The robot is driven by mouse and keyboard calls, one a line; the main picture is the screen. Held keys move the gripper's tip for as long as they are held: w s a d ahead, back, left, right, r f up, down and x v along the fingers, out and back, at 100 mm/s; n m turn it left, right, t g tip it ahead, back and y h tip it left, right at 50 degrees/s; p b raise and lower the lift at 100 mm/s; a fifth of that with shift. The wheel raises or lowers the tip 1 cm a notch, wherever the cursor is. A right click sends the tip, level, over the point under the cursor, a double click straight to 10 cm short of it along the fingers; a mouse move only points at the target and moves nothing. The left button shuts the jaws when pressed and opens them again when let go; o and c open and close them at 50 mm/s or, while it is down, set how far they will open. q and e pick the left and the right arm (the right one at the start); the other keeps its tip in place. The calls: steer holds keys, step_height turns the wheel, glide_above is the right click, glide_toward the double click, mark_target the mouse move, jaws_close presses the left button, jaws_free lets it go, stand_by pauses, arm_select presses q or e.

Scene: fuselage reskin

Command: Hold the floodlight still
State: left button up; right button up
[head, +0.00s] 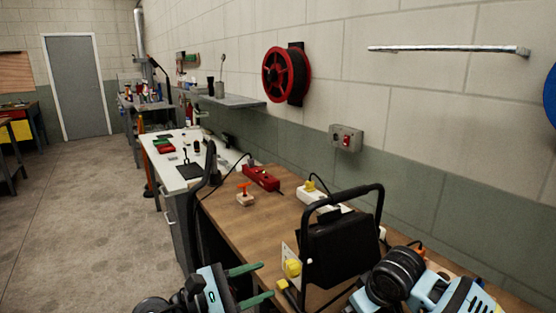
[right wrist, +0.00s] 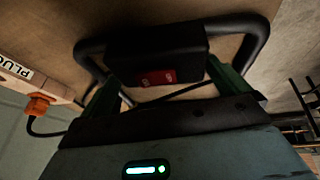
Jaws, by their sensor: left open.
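The floodlight (head: 342,252), a black box in a black tubular frame, stands at the near end of the wooden bench in the head view. My left gripper (head: 266,280) is open and empty, its green fingers apart, to the left of the floodlight. My right arm comes in at the floodlight's right; its fingertips are hidden in the head view. In the right wrist view, the green fingers of my right gripper (right wrist: 164,82) reach to both sides of a black box with a red label (right wrist: 157,77), inside a black tubular loop. Whether they press on it is unclear.
The wooden bench (head: 235,213) carries a red tool or box (head: 262,178), an orange-handled item (head: 245,194) and a white power strip (head: 318,200) with a yellow plug. A yellow round fitting (head: 293,268) sits beside the floodlight. The wall closes off the right; open floor (head: 90,225) lies left.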

steer(key=shift+r, duration=0.1)
steer(key=v, duration=1.2)
steer(key=shift+a, duration=0.1)
